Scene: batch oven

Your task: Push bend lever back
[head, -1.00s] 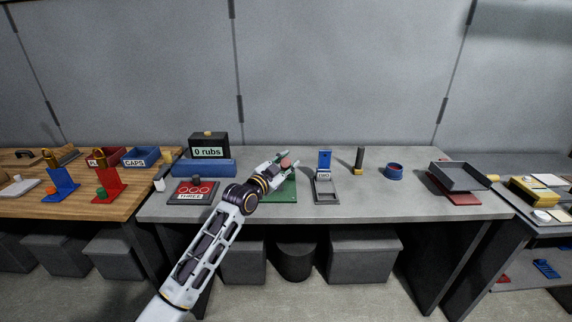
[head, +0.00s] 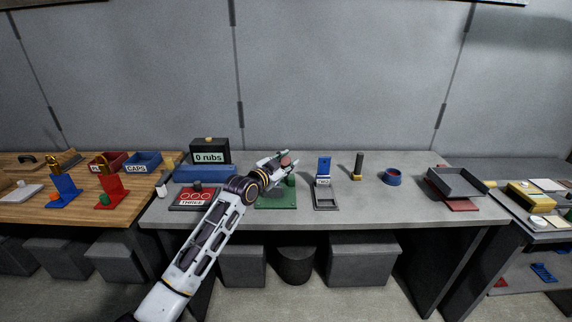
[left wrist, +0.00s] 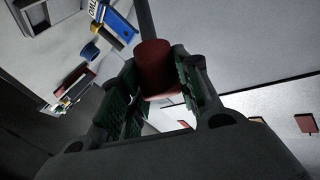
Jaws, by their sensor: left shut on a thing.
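The bend lever's green base plate (head: 276,200) lies on the grey table, with a green upright part (head: 291,181) near its right side. The lever's red knob (head: 286,161) stands above the plate, between the fingers of my left gripper (head: 284,159). In the left wrist view the red knob (left wrist: 154,68) sits on a dark rod (left wrist: 144,20), between the green-padded fingers of my left gripper (left wrist: 155,92). This gripper is shut on the knob. My left forearm and hand hide part of the plate. My right gripper is not in view.
A red plate marked THREE (head: 193,198) and a black box reading 0 rubs (head: 209,145) stand left of the lever. A blue-and-grey stand (head: 323,168) is close on its right. Further right are a yellow-black post (head: 358,165), a blue ring (head: 392,177) and a grey tray (head: 458,182).

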